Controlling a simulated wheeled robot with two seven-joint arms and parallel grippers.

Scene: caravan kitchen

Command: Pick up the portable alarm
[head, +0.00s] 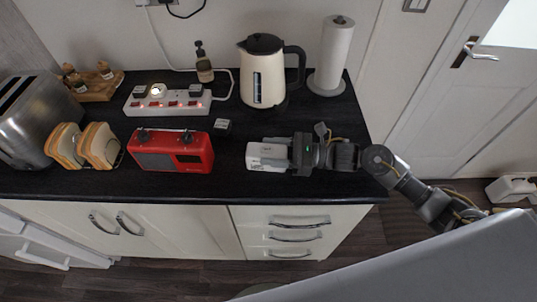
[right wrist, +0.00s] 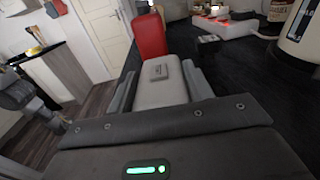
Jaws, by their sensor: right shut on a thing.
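The portable alarm appears to be the small white box (head: 267,150) at the front of the dark counter, right of the red radio. My right gripper (head: 287,157) comes from the right and is shut on the white box. In the right wrist view, the white box (right wrist: 160,88) sits between the two grey fingers of my right gripper (right wrist: 162,82), with a small grey panel on its top. I cannot tell whether it touches the counter.
The red radio (head: 172,153) stands left of the box. A small dark block (head: 222,126), a power strip (head: 168,103), a kettle (head: 265,75) and a paper towel roll (head: 332,57) stand behind. A toast rack (head: 97,146) and a toaster (head: 35,118) are at the left.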

